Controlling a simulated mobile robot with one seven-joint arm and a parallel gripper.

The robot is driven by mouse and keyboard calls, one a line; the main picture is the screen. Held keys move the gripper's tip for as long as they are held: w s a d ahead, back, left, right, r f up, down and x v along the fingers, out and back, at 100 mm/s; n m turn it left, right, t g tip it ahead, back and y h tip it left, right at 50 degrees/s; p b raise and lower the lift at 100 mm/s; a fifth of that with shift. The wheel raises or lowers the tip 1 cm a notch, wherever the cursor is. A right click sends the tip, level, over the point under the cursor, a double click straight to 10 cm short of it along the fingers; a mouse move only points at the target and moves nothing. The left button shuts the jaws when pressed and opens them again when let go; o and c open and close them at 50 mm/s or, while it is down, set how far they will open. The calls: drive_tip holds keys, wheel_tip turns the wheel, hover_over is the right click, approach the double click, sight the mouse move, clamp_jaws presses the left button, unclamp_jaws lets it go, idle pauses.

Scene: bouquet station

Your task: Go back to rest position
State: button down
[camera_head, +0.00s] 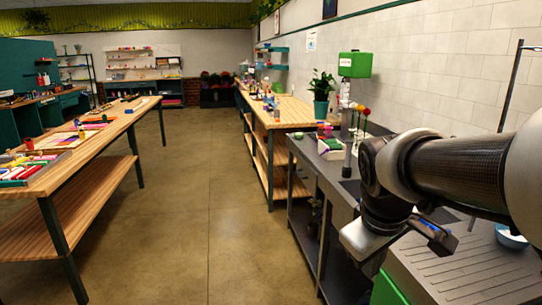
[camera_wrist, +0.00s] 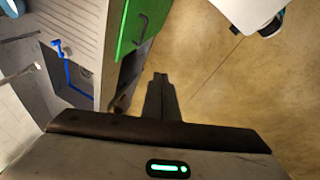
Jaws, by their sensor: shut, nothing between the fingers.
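My gripper (camera_wrist: 160,80) shows in the wrist view as a dark narrow pair of fingers, closed together with nothing between them. It points down over the brown floor (camera_wrist: 215,90), beside the front of the sink counter. In the head view my arm reaches in from the right edge, bent downward at the wrist, over the grey counter (camera_head: 460,262).
A green cabinet door (camera_wrist: 138,28) with a dark handle is close left of my gripper. The sink (camera_wrist: 65,80) holds a blue item. A wooden table (camera_head: 90,150) stands left, a wooden workbench (camera_head: 285,112) ahead. The aisle floor (camera_head: 190,200) between is clear.

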drive_tip(key=s+a+m+t+y, duration=0.2)
drive_tip(key=s+a+m, duration=0.25)
drive_tip(key=s, duration=0.55)
wheel_tip(320, 180, up, 14)
drive_tip(key=m+p, duration=0.1)
drive_tip(key=p, duration=1.2)
drive_tip(key=shift+r+p, duration=0.15)
drive_tip(key=shift+p, duration=0.15)
